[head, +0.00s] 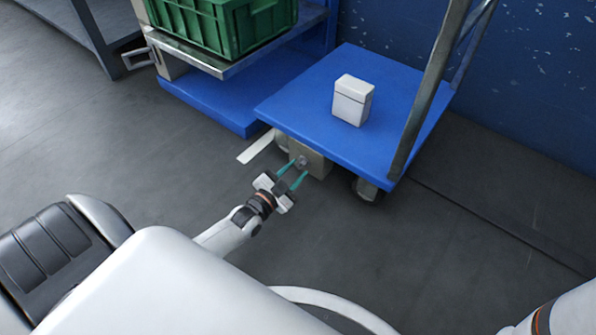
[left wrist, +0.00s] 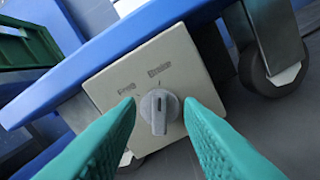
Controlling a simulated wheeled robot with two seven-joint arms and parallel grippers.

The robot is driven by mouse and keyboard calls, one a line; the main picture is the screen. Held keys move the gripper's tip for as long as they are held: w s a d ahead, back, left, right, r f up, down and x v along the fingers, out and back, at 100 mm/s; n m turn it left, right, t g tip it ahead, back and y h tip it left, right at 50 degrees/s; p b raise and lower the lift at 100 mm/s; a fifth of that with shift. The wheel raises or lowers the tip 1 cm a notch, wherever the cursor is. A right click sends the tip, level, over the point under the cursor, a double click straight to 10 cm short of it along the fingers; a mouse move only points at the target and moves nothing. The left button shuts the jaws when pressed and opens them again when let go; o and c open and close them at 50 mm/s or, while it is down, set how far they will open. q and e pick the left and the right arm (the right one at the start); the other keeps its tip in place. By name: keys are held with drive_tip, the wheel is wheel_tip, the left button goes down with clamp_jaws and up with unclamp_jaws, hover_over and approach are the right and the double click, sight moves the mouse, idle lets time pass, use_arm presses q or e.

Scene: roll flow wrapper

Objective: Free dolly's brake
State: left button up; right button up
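The dolly (head: 400,95) is a blue flat platform on wheels with a grey upright frame. Under its near edge is a beige brake box (head: 318,160), which also shows in the left wrist view (left wrist: 110,82). The box carries a grey rotary knob (left wrist: 159,112), with two printed labels above it, one seeming to read "Brake". The knob's pointer looks close to vertical. My left gripper (head: 298,172) is open, its teal fingers on either side of the knob, with gaps visible in the left wrist view (left wrist: 162,108). My right gripper is outside the head view; only part of that arm shows.
A small white box (head: 352,100) stands on the dolly's platform. A green crate (head: 235,22) sits on a metal shelf at the back left, above another blue platform (head: 208,103). A white strip (head: 256,147) lies left of the brake box. Grey floor is clear in front.

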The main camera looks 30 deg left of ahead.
use_arm(q)
drive_tip(key=shift+w, duration=0.9)
drive_tip(key=shift+c, duration=0.4)
clamp_jaws()
